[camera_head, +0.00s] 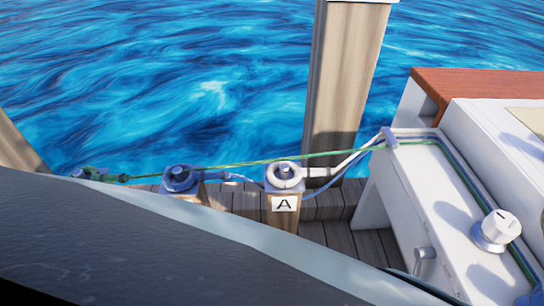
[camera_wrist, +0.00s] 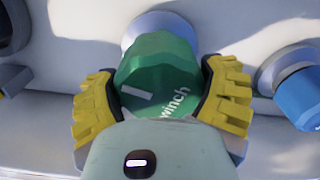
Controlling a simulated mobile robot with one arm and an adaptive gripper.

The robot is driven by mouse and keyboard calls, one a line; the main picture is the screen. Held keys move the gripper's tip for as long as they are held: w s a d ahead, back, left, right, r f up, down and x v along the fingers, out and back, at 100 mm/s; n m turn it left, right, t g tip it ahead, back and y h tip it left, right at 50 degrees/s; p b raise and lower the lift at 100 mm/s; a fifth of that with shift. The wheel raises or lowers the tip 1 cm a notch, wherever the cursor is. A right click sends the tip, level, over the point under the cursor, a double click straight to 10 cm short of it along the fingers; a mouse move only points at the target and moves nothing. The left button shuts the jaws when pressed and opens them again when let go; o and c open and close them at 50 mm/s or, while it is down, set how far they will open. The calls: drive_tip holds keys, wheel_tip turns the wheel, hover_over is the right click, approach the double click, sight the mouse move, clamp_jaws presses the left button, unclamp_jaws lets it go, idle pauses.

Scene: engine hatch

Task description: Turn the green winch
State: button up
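The green winch (camera_wrist: 158,75) is a faceted green knob with a white mark and the word "winch" on its face. It sits on a white base in the middle of the wrist view. My gripper (camera_wrist: 162,108) has one yellow-padded finger on each side of the knob, and both fingers appear to press against it. Part of the knob's lower edge is hidden behind my gripper's body. In the head view, neither the green winch nor my gripper's fingers can be seen.
A blue winch (camera_wrist: 300,97) stands close at the right in the wrist view. In the head view, a white winch (camera_head: 495,231) stands on the white deck. A green rope (camera_head: 240,163) runs past the post marked A (camera_head: 284,203). Water lies beyond the dock.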

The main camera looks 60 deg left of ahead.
drive_tip(key=shift+m, duration=0.4)
drive_tip(key=m, duration=0.4)
drive_tip(key=shift+r, duration=0.1)
drive_tip(key=shift+m, duration=1.6)
drive_tip(key=shift+c, duration=0.2)
drive_tip(key=o, duration=1.1)
drive_tip(key=shift+c, duration=0.2)
wheel_tip(320, 180, up, 12)
